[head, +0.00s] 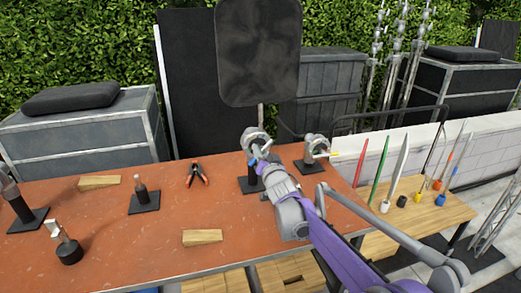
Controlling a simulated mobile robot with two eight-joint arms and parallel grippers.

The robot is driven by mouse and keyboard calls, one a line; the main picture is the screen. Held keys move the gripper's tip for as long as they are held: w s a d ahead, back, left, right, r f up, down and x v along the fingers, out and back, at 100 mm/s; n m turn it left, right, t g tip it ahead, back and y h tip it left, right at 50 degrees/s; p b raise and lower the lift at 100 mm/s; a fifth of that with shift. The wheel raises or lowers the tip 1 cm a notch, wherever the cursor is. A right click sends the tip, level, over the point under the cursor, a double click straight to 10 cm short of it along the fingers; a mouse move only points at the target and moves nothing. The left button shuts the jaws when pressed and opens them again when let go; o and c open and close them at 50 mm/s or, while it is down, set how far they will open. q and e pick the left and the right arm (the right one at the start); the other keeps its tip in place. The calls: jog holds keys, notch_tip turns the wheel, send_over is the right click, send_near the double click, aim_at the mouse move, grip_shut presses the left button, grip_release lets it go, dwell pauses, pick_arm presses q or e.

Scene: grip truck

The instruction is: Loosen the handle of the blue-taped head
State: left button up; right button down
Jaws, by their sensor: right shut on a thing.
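A grey grip head (251,136) sits on a short dark stand (248,182) near the back edge of the rust-coloured table (130,230). A black panel (258,50) stands up from this head on a thin rod. My right gripper (262,158) comes in from the lower right and is shut at the head's front, seemingly on its handle, which the fingers mostly hide. My left gripper is not in view.
Orange-handled pliers (197,173), wooden wedges (203,237) and dark-based stands (144,198) lie on the table's left and middle. A lower wooden table (425,210) with coloured rods is to the right. Bare tabletop lies between the pieces.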

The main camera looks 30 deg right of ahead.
jog(key=n+p, duration=0.1)
jog(key=n, duration=0.6)
jog(key=shift+r+p, duration=0.1)
jog(key=shift+p, duration=0.25)
jog(key=n+p, duration=0.1)
jog(key=n, duration=0.5)
jog(key=shift+n, duration=0.4)
jog(key=n+p, duration=0.2)
jog(key=n, duration=0.4)
jog(key=n+p, duration=0.2)
jog(key=n, duration=0.3)
jog(key=shift+n+p, duration=0.3)
jog(key=shift+p, duration=0.1)
jog(key=c, duration=0.7)
grip_release()
jog(key=shift+a, duration=0.1)
